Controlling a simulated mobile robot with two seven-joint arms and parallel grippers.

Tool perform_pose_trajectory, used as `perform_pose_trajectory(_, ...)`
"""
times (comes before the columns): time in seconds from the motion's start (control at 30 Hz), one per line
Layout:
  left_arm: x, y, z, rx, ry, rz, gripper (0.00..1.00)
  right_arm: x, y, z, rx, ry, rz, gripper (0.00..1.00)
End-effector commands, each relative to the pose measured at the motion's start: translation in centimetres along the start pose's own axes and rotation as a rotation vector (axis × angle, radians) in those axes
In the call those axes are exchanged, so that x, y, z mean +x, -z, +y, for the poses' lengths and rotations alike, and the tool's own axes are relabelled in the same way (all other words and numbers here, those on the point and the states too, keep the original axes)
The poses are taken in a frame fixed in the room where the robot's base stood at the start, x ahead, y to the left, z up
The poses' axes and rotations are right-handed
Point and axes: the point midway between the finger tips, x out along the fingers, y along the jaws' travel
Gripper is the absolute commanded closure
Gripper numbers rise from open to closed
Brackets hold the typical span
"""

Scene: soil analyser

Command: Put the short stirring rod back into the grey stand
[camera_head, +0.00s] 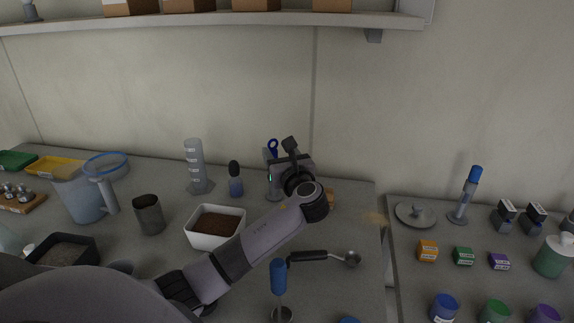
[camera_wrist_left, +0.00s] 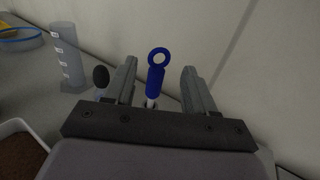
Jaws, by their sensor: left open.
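A blue handle with a ring at its top (camera_head: 272,147) stands upright near the back wall, partly hidden by my left gripper (camera_head: 280,157). In the left wrist view this blue handle (camera_wrist_left: 156,78) shows between the two fingers of my left gripper (camera_wrist_left: 157,85), with a pale shaft below it. The fingers are open and stand apart from the handle on both sides. Another blue-handled tool (camera_head: 278,276) stands upright in a small metal holder at the front. I cannot tell for sure which is the short stirring rod. The grey stand is not clearly visible. My right gripper is out of view.
A white tub of soil (camera_head: 228,210) is beside my forearm. A black-handled scoop (camera_head: 325,256) lies in front. A gap separates the right-hand bench (camera_head: 410,275).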

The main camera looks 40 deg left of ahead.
Motion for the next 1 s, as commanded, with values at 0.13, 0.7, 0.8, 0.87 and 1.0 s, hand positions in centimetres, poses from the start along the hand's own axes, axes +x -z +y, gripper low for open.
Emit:
perform_pose_trajectory(0.13, -3.2, 0.1, 0.0, -0.001, 0.002, 0.002, 0.45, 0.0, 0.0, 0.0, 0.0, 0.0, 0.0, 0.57)
perform_pose_trajectory(0.7, -6.4, 0.0, 0.1, 0.0, -0.002, 0.0, 0.45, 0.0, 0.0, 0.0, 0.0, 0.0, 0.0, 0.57)
perform_pose_trajectory(0.8, -6.4, 0.0, 0.1, 0.0, -0.002, 0.0, 0.45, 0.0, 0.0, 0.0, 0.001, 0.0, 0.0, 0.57)
perform_pose_trajectory(0.87, -6.4, 0.0, 0.1, 0.0, -0.002, 0.0, 0.45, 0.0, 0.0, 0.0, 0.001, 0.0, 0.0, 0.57)
perform_pose_trajectory(1.0, -6.4, 0.0, 0.1, 0.0, -0.002, 0.0, 0.45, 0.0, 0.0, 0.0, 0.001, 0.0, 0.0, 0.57)
